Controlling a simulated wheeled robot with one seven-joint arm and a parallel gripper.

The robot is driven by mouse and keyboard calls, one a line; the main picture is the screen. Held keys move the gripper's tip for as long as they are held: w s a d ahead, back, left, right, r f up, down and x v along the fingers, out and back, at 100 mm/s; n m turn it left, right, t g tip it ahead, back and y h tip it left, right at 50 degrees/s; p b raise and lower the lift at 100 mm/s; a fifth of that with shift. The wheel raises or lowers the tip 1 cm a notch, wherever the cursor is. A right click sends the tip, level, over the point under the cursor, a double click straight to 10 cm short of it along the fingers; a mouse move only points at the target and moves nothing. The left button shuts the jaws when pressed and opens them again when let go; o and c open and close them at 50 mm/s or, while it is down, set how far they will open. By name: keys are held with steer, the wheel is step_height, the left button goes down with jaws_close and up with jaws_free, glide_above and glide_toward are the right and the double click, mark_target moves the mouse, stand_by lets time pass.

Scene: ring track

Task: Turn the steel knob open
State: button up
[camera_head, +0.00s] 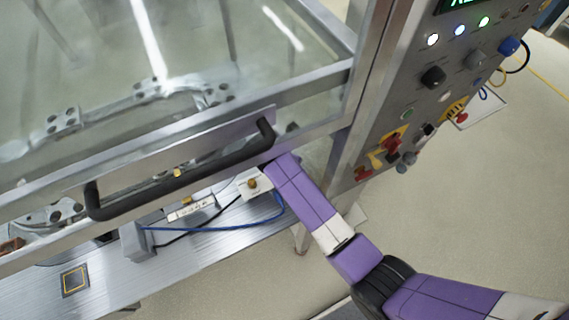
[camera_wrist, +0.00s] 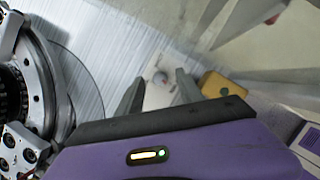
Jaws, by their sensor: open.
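A small grey steel-looking knob (camera_wrist: 159,79) stands on a white plate (camera_wrist: 158,98) in the wrist view. My gripper (camera_wrist: 158,76) is open, with one finger on either side of the knob in the picture. I cannot tell whether the fingers are level with the knob or touch it; a gap shows on both sides. In the head view my purple arm reaches under the front door of the machine, and my gripper is hidden there. A white plate with a brass-coloured knob (camera_head: 253,183) shows beside the arm's end; I cannot tell whether it is the same plate.
A black door handle (camera_head: 180,182) crosses just above and left of my arm. A control panel (camera_head: 420,110) with knobs and lights stands at the right. A yellow block (camera_wrist: 222,84) sits right of my fingers, and a round metal assembly (camera_wrist: 40,80) lies left. Cables run across the bench.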

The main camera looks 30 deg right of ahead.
steer(key=shift+w+d+f, duration=0.15)
steer(key=shift+f, duration=0.3)
steer(key=shift+c, duration=0.4)
jaws_close()
